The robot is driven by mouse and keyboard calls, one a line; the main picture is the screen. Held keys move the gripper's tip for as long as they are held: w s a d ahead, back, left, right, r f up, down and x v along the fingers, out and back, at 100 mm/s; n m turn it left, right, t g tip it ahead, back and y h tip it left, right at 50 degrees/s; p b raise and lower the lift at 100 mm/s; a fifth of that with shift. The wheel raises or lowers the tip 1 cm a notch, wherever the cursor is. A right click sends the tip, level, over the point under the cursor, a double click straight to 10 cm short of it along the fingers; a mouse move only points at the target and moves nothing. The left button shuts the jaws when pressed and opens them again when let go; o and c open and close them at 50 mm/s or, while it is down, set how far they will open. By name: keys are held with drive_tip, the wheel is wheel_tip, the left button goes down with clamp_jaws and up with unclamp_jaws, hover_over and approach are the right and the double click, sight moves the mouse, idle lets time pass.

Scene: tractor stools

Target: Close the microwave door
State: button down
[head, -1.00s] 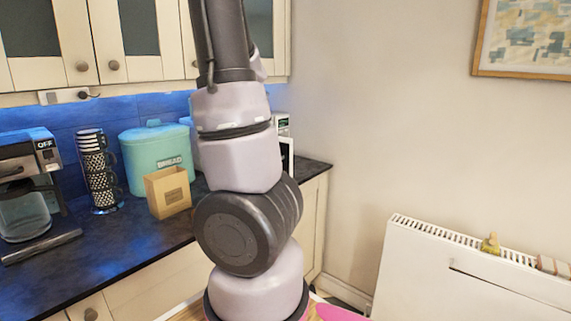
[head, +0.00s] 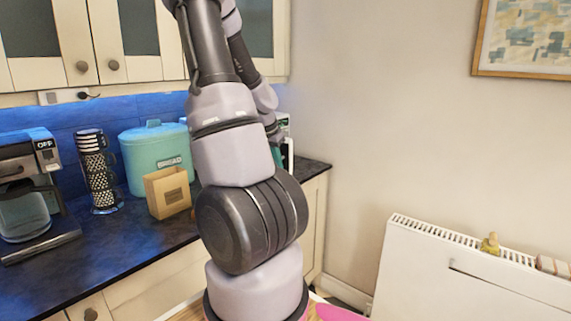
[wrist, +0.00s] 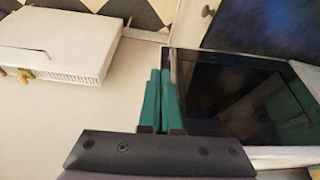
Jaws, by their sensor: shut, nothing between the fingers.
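The microwave (head: 286,150) stands at the right end of the counter in the head view, mostly hidden behind my arm. In the wrist view its dark glossy door panel (wrist: 225,100) with a pale frame fills the right side. My gripper (wrist: 161,75) has its two teal fingers together and empty. They lie along the left edge of the dark panel, very close to it; I cannot tell whether they touch. A teal reflection shows in the panel. The door's angle to the microwave body is not clear.
The dark counter (head: 130,235) holds a teal bread bin (head: 152,150), a brown box (head: 168,192), a mug stack (head: 97,170) and a coffee machine (head: 30,190). A white heater (head: 470,275) is on the right wall. The wall area beside the gripper is clear.

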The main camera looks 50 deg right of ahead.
sight(286, 162)
drive_tip(key=shift+w+d+f, duration=0.1)
drive_tip(key=shift+d+f, duration=0.15)
drive_tip(key=shift+d, duration=0.5)
drive_tip(key=shift+w+d+f, duration=0.1)
drive_tip(key=shift+d+f, duration=0.1)
drive_tip(key=shift+d, duration=0.55)
drive_tip(key=shift+w+d+f, duration=0.1)
drive_tip(key=shift+d+f, duration=0.15)
drive_tip(key=shift+d, duration=0.5)
